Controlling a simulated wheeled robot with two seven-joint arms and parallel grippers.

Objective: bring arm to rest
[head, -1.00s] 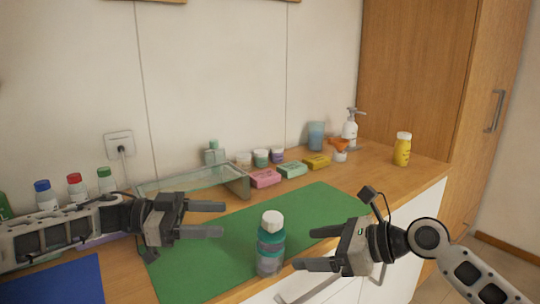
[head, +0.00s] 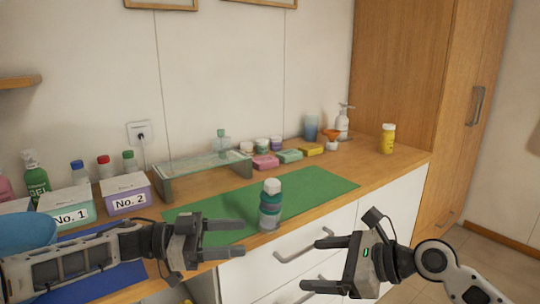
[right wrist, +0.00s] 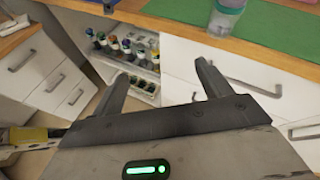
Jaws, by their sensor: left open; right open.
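The bottle stands upright on the front edge of the green mat (head: 315,186), apart from both grippers. My right gripper (head: 318,264) is open and empty in front of the white drawers, below the counter top. In the right wrist view its two fingers (right wrist: 160,85) are spread with nothing between them, and the bottle's lower part (right wrist: 225,17) shows at the top.
Boxes marked No. 1 (head: 70,208) and No. 2 (head: 126,196) stand at the left, by a blue mat (head: 100,280). A glass shelf (head: 200,168), several soaps and jars line the back. A yellow bottle (head: 387,139) stands at the right.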

